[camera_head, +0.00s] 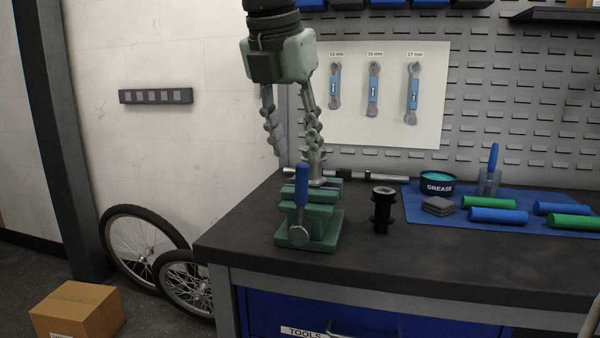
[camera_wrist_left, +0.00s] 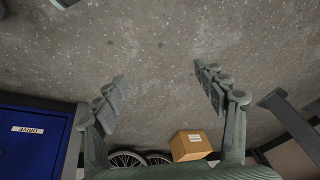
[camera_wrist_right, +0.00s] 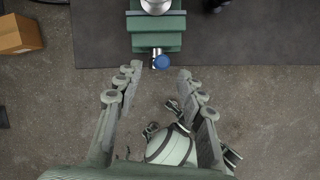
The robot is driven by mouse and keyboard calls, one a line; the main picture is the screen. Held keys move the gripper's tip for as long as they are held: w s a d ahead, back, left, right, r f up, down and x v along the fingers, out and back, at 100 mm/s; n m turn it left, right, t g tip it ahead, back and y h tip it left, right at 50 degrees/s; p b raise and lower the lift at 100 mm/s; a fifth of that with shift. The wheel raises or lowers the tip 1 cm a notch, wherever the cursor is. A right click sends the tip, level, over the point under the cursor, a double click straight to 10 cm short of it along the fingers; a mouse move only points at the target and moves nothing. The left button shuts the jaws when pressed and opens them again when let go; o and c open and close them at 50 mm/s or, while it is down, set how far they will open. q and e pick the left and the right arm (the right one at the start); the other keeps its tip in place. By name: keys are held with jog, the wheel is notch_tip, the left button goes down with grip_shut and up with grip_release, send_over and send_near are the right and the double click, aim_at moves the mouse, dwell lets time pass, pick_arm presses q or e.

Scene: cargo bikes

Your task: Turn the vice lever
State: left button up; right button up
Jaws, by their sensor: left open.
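The green vice (camera_head: 322,222) stands on the left end of the dark workbench. Its lever has a blue grip (camera_head: 302,185) pointing up and a round metal hub at its lower end. My right gripper (camera_head: 296,165) hangs above the vice, pointing down, its fingers apart and empty. In the right wrist view, the vice (camera_wrist_right: 158,42) is at the top and the blue grip's end (camera_wrist_right: 163,63) shows just beyond the open fingertips (camera_wrist_right: 158,74); contact cannot be told. My left gripper (camera_wrist_left: 160,78) is open and empty over the floor, seen only in its own wrist view.
A black spool-like part (camera_head: 382,210) stands right of the vice. A metal bar (camera_head: 365,177) lies behind it. A blue mat (camera_head: 425,212) holds a grease tin (camera_head: 437,184) and several coloured grips. Wrenches (camera_head: 374,88) hang behind. A cardboard box (camera_head: 78,312) and wheels are on the floor.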

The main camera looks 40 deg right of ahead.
aim_at(300, 165)
jog(key=x, duration=0.6)
jog(key=shift+s+d+f, duration=0.1)
jog(key=shift+f, duration=0.1)
jog(key=shift+d+f, duration=0.2)
jog(key=shift+f, duration=0.2)
grip_shut()
pick_arm(q)
jog(key=shift+s+a+f, duration=0.2)
jog(key=shift+s+f, duration=0.3)
jog(key=shift+s, duration=0.15)
